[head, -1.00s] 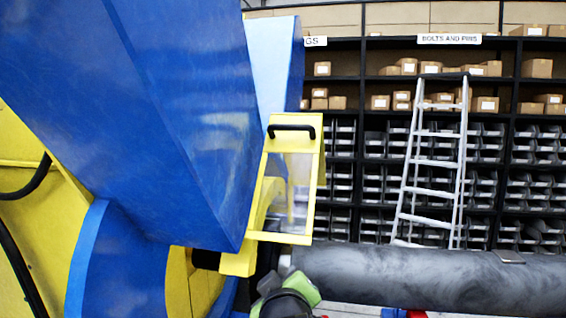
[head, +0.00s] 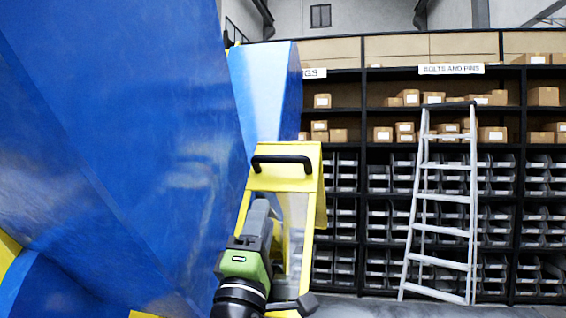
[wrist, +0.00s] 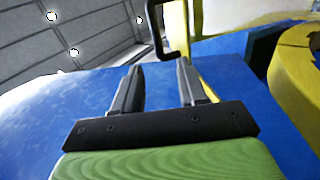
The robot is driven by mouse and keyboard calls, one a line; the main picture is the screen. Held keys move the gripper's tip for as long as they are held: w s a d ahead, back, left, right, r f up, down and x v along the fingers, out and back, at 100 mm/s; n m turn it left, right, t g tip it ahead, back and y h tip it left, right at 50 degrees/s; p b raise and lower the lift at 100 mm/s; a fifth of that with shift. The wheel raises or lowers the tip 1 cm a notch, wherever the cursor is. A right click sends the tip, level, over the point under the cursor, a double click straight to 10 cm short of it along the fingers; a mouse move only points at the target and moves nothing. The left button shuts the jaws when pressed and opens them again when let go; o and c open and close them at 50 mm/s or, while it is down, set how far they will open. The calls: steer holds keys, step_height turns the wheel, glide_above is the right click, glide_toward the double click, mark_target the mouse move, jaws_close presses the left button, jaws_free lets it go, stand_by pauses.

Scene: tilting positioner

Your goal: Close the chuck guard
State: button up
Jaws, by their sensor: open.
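The chuck guard (head: 311,212) is a yellow frame with a see-through panel, standing upright beside the big blue machine body in the head view. Its black handle (head: 282,160) is on the top edge. My gripper (head: 262,212) is in front of the guard's lower left part, below the handle, and hides some of the frame. In the wrist view my gripper (wrist: 158,78) has its two grey fingers apart with nothing between them. The black handle (wrist: 161,42) shows just beyond the fingertips, apart from them, with part of the yellow frame (wrist: 205,20) to the right.
The blue machine body (head: 130,150) fills the left of the head view, close to my arm. Behind are shelves with boxes and bins, and a white ladder (head: 440,200). The space right of the guard looks open.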

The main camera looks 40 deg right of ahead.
mark_target(276, 162)
steer(key=p+x, duration=0.5)
steer(key=x, duration=0.2)
steer(key=p+x, duration=0.5)
steer(key=x, duration=0.3)
steer(key=shift+s+a+r, duration=0.1)
steer(key=shift+a+r, duration=0.05)
steer(key=shift+r, duration=0.25)
steer(key=shift+w+d, duration=0.25)
steer(key=shift+s+a, duration=0.1)
jaws_close()
